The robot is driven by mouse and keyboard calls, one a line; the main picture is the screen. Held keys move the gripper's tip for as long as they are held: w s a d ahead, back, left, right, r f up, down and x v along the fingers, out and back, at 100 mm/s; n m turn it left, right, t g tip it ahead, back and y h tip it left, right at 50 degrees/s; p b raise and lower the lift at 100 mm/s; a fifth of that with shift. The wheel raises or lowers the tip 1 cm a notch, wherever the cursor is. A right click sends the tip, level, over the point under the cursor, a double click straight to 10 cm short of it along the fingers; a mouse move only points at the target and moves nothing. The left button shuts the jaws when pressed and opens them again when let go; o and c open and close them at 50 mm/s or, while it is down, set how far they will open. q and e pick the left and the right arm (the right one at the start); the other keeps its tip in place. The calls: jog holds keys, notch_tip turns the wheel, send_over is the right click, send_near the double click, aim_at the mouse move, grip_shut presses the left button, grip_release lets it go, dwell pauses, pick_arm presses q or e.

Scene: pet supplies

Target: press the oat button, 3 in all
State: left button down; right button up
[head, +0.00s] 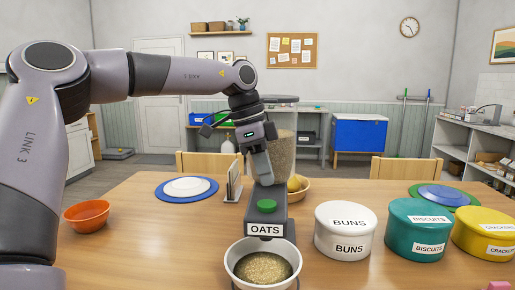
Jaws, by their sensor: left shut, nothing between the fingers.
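The oat dispenser (283,160) stands on the table, with a clear hopper, a dark grey body and an "OATS" label (265,230) on its front. Its green button (267,206) sits on top of the body, above the label. A white bowl (234,258) stands below the front, with oats (263,268) in its bottom. My left gripper (264,182) is shut and empty, pointing down just behind the green button. It looks apart from the button and hides part of the hopper. My right gripper is not in view.
Tins labelled buns (346,222), biscuits (415,213) and crackers (487,245) stand to the right. An orange bowl (87,216) and a blue plate (171,191) with a white one on it lie left. The table (150,250) is clear at front left.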

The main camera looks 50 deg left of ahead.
aim_at(269, 203)
pick_arm(q)
jog(key=shift+f, duration=1.95)
